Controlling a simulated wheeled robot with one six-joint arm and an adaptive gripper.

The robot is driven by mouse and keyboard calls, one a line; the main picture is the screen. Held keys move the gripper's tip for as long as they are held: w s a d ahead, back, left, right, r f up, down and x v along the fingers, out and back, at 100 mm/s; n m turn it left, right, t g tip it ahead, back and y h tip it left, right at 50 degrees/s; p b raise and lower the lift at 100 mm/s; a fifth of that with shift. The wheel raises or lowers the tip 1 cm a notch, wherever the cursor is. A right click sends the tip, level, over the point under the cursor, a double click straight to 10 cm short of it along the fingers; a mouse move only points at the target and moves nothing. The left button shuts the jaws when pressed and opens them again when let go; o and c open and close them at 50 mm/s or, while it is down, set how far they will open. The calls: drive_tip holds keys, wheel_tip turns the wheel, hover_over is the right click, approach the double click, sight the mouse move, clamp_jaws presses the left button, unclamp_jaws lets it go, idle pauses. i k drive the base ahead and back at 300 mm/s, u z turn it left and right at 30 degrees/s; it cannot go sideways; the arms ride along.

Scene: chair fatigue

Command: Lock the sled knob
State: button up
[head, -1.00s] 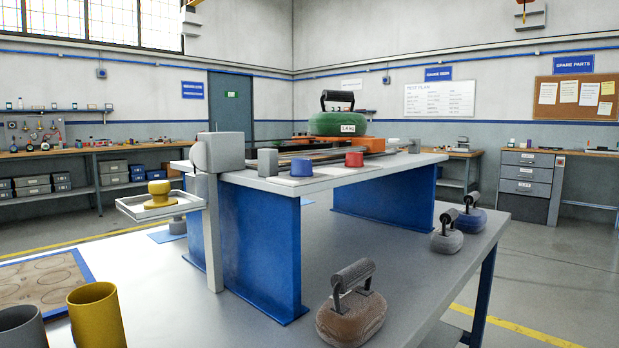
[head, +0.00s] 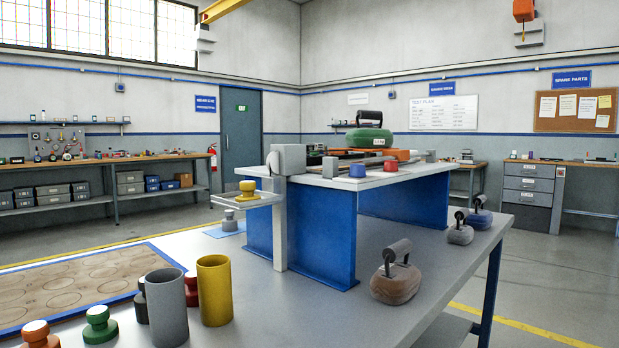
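On the raised grey bench (head: 310,184) with blue legs, a green stone (head: 370,138) with a dark handle sits on a low carriage that looks like the sled. An orange part (head: 402,155) shows at its right. Along the bench's front edge stand a grey block or knob (head: 330,167), a blue knob (head: 357,171) and a small red knob (head: 391,166). I cannot tell which of them is the sled knob, or whether it is locked. My gripper is not in view.
A pan (head: 262,201) with a yellow weight (head: 247,188) hangs left of the bench. Grey (head: 167,310) and yellow (head: 214,290) cups stand front left. A brown stone (head: 396,281) and two smaller stones stand right on the lower table (head: 310,315). The table's front middle is clear.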

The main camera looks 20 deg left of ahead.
sight(389, 165)
drive_tip(key=u, duration=0.8)
drive_tip(key=i, duration=0.45)
drive_tip(key=k, duration=0.45)
drive_tip(key=z, duration=1.65)
drive_tip(key=i, duration=0.7)
drive_tip(key=u, duration=0.95)
